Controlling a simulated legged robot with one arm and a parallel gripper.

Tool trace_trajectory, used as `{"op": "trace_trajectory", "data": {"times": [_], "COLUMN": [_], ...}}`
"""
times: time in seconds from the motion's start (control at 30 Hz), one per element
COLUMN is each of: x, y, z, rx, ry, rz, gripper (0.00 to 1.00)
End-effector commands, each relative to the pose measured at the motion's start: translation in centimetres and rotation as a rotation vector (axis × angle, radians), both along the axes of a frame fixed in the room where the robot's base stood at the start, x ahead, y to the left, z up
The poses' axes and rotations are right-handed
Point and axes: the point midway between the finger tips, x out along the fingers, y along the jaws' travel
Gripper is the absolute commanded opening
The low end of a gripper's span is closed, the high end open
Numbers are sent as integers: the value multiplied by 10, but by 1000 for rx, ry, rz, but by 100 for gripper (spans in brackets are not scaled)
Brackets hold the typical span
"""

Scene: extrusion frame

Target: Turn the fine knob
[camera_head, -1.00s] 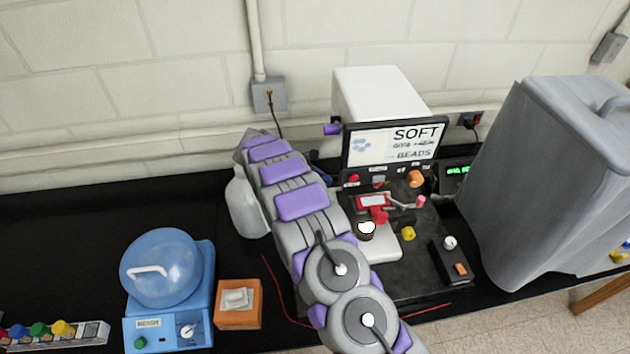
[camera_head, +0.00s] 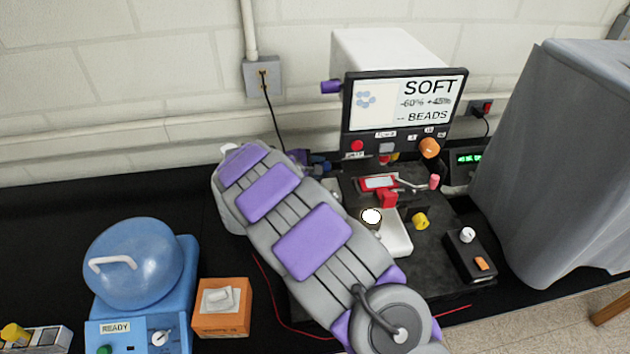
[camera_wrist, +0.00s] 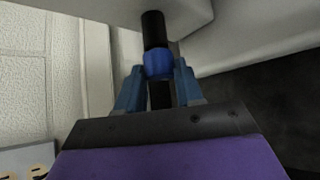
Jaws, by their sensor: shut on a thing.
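In the wrist view a blue knob (camera_wrist: 158,64) sits on a black shaft (camera_wrist: 154,28) under a pale housing. My gripper (camera_wrist: 159,78) has its two blue-grey fingers closed on either side of the knob. No label on it is readable. In the head view my gripper (camera_head: 318,162) is small and partly hidden behind my arm, at the left side of the white instrument (camera_head: 385,58). The knob cannot be told apart from the fingers there. The instrument's screen (camera_head: 408,100) reads "SOFT", "-60% +45%" and "BEADS".
An orange knob (camera_head: 429,148), a yellow knob (camera_head: 420,221) and a control box (camera_head: 469,255) are right of my arm. A grey covered object (camera_head: 555,170) stands at the right. A blue centrifuge (camera_head: 140,285) and tissue box (camera_head: 222,308) stand left on the black bench.

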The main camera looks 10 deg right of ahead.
Motion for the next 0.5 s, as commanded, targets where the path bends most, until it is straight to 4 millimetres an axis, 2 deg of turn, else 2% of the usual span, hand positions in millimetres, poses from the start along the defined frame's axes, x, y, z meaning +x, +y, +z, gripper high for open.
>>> {"op": "trace_trajectory", "data": {"times": [0.1, 0.5], "x": [-1, -3], "y": [-3, -1], "z": [-8, -8], "rx": [-5, -6], "ry": [-80, -277], "rz": [-3, -5], "gripper": [6, 6]}}
